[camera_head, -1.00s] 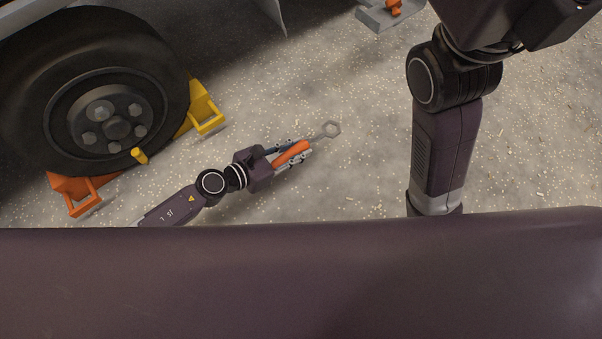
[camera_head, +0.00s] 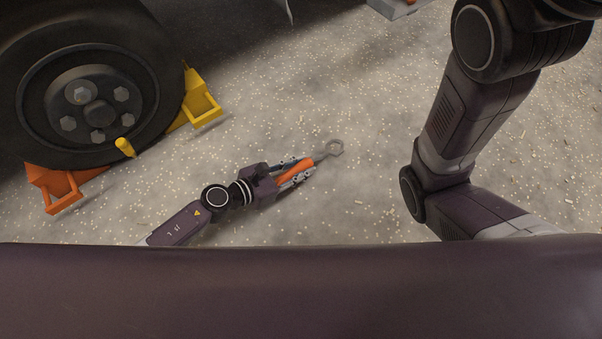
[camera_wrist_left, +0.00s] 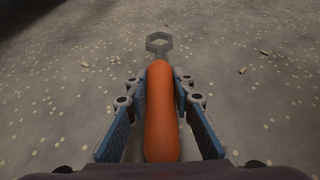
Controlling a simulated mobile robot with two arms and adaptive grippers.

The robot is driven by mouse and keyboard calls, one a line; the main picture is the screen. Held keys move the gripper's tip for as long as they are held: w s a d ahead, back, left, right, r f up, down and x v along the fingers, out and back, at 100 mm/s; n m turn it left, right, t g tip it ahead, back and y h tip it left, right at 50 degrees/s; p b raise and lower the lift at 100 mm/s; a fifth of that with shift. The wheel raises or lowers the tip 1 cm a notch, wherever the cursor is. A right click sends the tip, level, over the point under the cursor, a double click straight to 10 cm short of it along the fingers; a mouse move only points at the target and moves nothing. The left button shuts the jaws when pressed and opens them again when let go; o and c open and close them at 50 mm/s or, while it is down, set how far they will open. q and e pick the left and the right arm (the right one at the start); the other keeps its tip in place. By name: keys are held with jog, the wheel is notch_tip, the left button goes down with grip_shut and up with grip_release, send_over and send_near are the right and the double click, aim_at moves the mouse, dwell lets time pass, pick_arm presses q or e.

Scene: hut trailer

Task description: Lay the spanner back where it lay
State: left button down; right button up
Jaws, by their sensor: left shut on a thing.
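The spanner (camera_head: 297,170) has an orange handle and a grey ring end (camera_head: 334,148). My left gripper (camera_head: 298,173) is shut on its handle, with a finger along each side. In the left wrist view the orange handle (camera_wrist_left: 161,115) runs straight ahead between the fingers, and the ring end points away over the gritty ground. I cannot tell whether the spanner touches the ground or hangs just above it. My right gripper is out of view; only links of my right arm show at the right.
A large wheel (camera_head: 98,108) stands at the left, with a yellow chock (camera_head: 199,103) and an orange chock (camera_head: 57,188) against it. A grey piece (camera_head: 398,7) lies at the top edge. The ground (camera_head: 350,95) beyond the spanner is clear.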

aim_at(281, 182)
pick_arm(q)
jog(key=shift+f+b, duration=0.8)
jog(key=shift+f, duration=0.6)
jog(key=shift+f, duration=0.2)
jog(key=c, duration=1.7)
grip_release()
jog(key=shift+o, duration=0.2)
jog(key=p+v, duration=0.1)
jog(key=v, duration=0.2)
jog(key=p+v, duration=0.2)
jog(key=v, duration=0.2)
jog(key=shift+s+d+r, duration=0.2)
jog(key=shift+r, duration=0.05)
jog(key=shift+s+a+r, duration=0.1)
jog(key=shift+s+a, duration=0.1)
jog(key=shift+a, duration=0.15)
